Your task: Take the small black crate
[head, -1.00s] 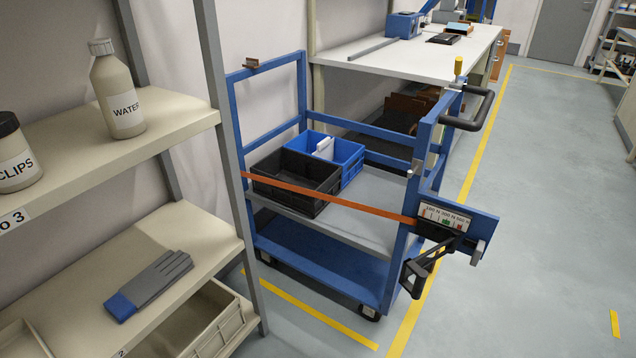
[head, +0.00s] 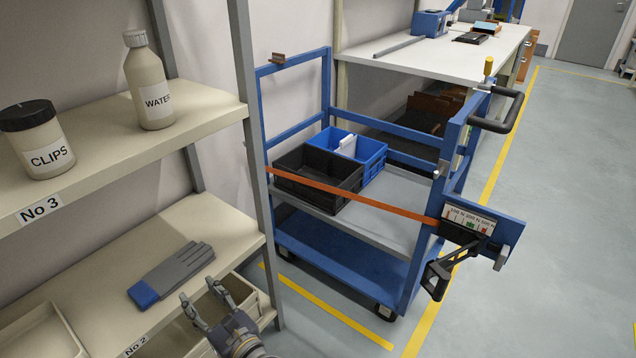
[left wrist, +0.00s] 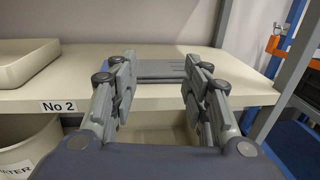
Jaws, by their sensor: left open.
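The small black crate (head: 316,178) stands on the upper deck of the blue trolley (head: 345,280) in the head view. It touches or nearly touches a blue crate (head: 369,152) behind it. An orange strap (head: 375,203) runs across the trolley's front, passing in front of the black crate. My left gripper (head: 196,306) is open and empty, low at the bottom of the head view, in front of the lower shelf and well to the left of the trolley. In the left wrist view its open fingers (left wrist: 160,92) face the shelf edge. My right gripper is not in view.
A shelf rack on the left holds a CLIPS jar (head: 37,140), a WATER bottle (head: 149,82) and grey gloves (head: 172,273). Its grey post (head: 250,110) stands between my gripper and the trolley. A tension gauge (head: 470,222) is at the strap's right end. Floor at right is clear.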

